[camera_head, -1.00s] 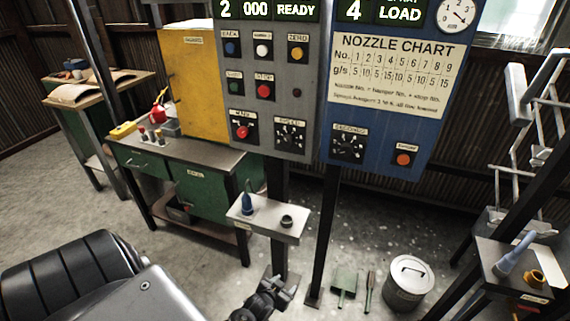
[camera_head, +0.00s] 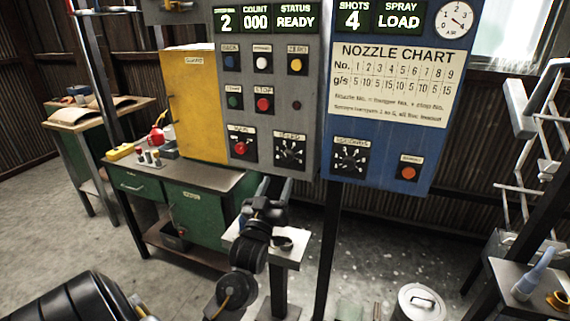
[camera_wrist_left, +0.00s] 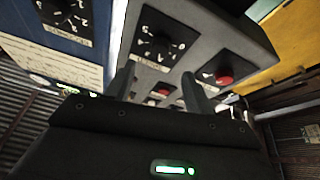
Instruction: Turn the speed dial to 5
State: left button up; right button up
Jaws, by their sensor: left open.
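The speed dial (camera_head: 290,151) is a black square plate with a knob and white marks, low on the grey control panel. In the left wrist view the dial (camera_wrist_left: 160,42) shows upside down, ahead of my fingertips. Its pointer setting is too small to read surely. My left gripper (camera_head: 275,187) is open and empty, just below the dial and a little to its left. In the left wrist view the two fingers of the left gripper (camera_wrist_left: 160,85) point up towards the panel, apart from the dial. My right gripper is not in view.
A red knob (camera_head: 240,149) sits left of the dial. The grey panel's display (camera_head: 263,17) reads 2, 000, READY. A small shelf (camera_head: 290,263) stands below my left gripper.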

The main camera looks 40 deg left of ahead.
aim_at(287, 159)
pick_arm(q)
jog(key=p+x, duration=0.1)
jog(key=x, duration=0.7)
jog(key=shift+w, duration=0.1)
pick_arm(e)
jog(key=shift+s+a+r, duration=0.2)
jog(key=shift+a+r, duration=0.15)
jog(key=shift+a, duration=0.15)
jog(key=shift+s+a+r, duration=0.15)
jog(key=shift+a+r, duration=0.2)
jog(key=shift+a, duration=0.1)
pick_arm(q)
jog(key=c, duration=1)
jog(key=shift+o, duration=0.2)
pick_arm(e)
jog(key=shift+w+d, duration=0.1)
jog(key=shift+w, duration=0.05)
pick_arm(q)
jog(key=shift+m+p, duration=0.35)
jog(key=shift+m, duration=0.05)
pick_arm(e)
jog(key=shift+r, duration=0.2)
